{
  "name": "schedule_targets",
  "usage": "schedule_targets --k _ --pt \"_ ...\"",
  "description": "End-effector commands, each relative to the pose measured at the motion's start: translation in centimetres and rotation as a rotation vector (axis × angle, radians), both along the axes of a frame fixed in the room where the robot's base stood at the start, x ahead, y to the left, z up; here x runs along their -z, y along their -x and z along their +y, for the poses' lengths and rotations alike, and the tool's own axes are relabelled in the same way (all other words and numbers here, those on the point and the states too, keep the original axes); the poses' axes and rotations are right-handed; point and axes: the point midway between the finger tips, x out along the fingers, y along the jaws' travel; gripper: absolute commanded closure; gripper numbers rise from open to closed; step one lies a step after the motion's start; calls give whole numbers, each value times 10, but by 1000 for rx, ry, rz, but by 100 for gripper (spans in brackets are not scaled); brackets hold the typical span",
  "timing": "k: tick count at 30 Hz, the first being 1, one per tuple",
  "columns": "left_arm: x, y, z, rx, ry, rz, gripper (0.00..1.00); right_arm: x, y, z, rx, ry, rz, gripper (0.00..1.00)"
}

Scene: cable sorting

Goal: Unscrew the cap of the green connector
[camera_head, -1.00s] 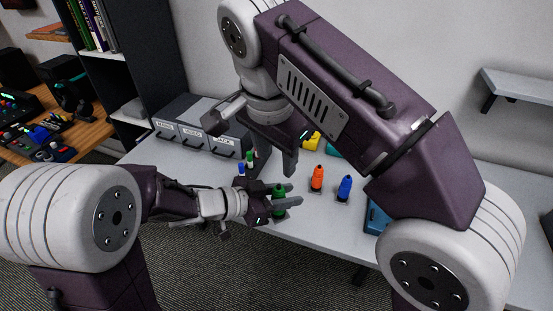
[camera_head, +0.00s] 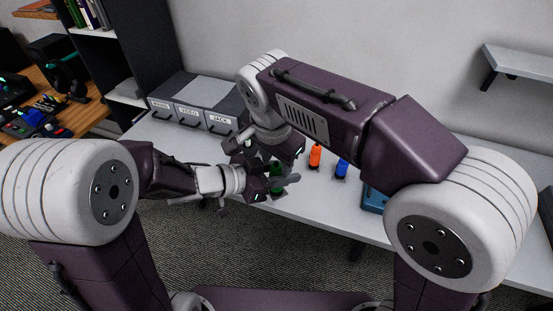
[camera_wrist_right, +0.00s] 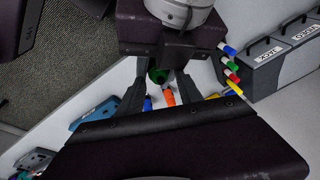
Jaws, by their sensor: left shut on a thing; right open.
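The green connector (camera_head: 277,171) stands upright near the front edge of the table. My left gripper (camera_head: 284,182) is shut on it from the left, low on its body. My right gripper (camera_head: 272,158) is open just above and behind it in the head view. In the right wrist view, the green connector (camera_wrist_right: 158,75) shows between the open fingers of my right gripper (camera_wrist_right: 160,94), apart from them as far as I can tell. The cap cannot be told apart from the body, as the grippers partly hide it.
An orange connector (camera_head: 315,156) and a blue connector (camera_head: 341,168) stand to the right. A blue tray (camera_head: 373,200) lies farther right. Labelled drawer boxes (camera_head: 198,105) stand at the back left. Several coloured plugs (camera_wrist_right: 231,70) show beside the drawers in the right wrist view.

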Motion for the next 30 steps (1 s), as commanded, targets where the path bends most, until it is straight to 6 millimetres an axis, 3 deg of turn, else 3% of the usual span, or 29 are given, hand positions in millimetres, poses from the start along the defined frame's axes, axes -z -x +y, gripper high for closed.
schedule_targets --k 1,4,19,23,30 --pt "0 0 0 0 1 -1 100 0 0 0 0 0 0 75" --pt "0 0 0 0 1 -1 100 0 0 0 0 0 0 100" --pt "0 0 0 0 1 -1 100 -1 0 -1 -64 -1 3 100" --pt "0 0 0 0 1 -1 100 -1 0 -4 -327 -5 2 100" --pt "0 0 0 0 1 -1 100 -1 -4 -6 -944 -6 0 100"
